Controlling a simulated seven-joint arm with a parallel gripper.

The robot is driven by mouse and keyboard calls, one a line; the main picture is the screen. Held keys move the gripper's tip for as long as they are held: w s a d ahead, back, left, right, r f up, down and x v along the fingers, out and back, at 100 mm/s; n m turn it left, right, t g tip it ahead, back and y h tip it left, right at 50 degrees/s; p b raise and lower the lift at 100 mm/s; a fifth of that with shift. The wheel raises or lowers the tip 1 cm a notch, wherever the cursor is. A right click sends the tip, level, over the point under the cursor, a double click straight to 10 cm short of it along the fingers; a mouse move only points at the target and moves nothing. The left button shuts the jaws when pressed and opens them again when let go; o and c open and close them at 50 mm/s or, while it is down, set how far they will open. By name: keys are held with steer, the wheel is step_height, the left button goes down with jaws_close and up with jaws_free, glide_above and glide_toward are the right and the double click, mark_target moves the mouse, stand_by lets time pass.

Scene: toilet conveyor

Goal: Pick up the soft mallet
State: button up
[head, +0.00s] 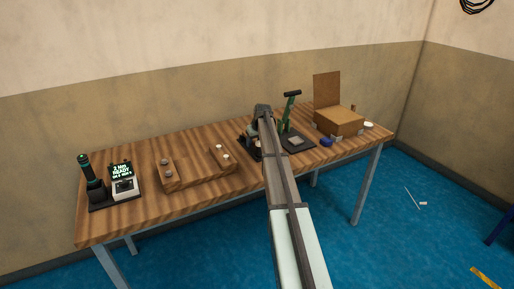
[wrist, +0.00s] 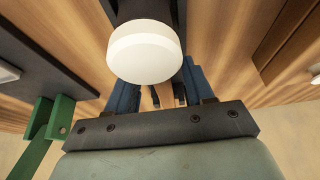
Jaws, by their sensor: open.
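A white, round, drum-like face (wrist: 145,52) on a dark body, which looks like the soft mallet's head, fills the upper middle of the wrist view. It stands in front of my gripper's (wrist: 162,97) two blue fingers and partly covers the space between them. My gripper is open, with one finger on each side. I cannot tell whether either finger touches the mallet; its handle is mostly hidden. In the head view my own arm covers most of the gripper and mallet, beside the dark tray (head: 245,140) on the table.
A green press with a black handle (head: 291,96) stands close on the right. The wooden table (head: 150,215) has bare front areas.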

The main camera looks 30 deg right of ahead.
steer(key=shift+w+f, duration=0.15)
steer(key=shift+f, duration=0.25)
steer(key=shift+c, duration=0.3)
jaws_close()
